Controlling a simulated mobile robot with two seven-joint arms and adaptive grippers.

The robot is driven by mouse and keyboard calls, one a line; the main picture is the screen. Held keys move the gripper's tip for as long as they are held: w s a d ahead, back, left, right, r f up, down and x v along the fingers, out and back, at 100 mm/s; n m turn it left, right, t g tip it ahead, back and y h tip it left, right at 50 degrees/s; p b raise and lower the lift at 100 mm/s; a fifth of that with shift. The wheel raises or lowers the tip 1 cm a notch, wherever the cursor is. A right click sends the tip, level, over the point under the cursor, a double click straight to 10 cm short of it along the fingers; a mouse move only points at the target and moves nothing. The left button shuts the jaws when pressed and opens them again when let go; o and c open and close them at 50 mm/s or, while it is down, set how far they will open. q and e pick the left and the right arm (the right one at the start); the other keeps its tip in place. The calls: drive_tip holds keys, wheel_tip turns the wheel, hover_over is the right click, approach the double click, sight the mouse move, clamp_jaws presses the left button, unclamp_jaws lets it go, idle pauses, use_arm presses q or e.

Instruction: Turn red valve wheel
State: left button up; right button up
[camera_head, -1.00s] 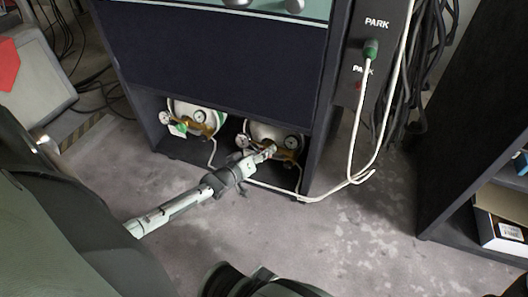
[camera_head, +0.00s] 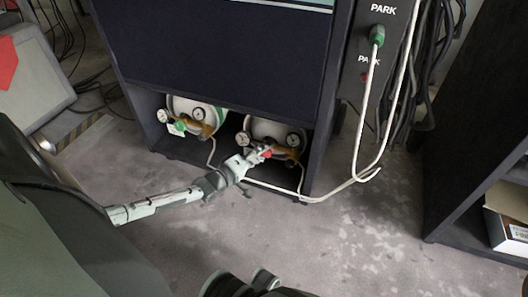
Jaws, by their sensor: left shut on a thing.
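The red valve wheel (camera_head: 266,154) is a small red spot at the front of the right-hand gas cylinder (camera_head: 262,128), low in the dark cabinet. My left gripper (camera_head: 258,155) reaches in from the left and is shut on the red wheel, hiding most of it. Brass fittings and round gauges (camera_head: 292,140) sit beside the wheel. The arm comes in low over the floor. At the bottom edge a dark part of my own body shows; my right gripper cannot be made out.
A second cylinder (camera_head: 196,108) with a green valve wheel (camera_head: 178,127) stands left in the cabinet (camera_head: 213,52). A white hose (camera_head: 330,192) runs along the floor and up to the PARK panel (camera_head: 361,75). A dark shelf (camera_head: 480,110) with a box (camera_head: 508,215) stands right. Floor between is clear.

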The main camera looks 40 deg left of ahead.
idle(0.3)
use_arm(q)
drive_tip(key=o, duration=1.2)
drive_tip(key=shift+c, duration=0.2)
drive_tip(key=s+a+r, duration=0.1)
drive_tip(key=s, duration=1)
drive_tip(key=shift+s+a+r, duration=0.2)
drive_tip(key=shift+s+a, duration=0.1)
drive_tip(key=shift+s, duration=0.1)
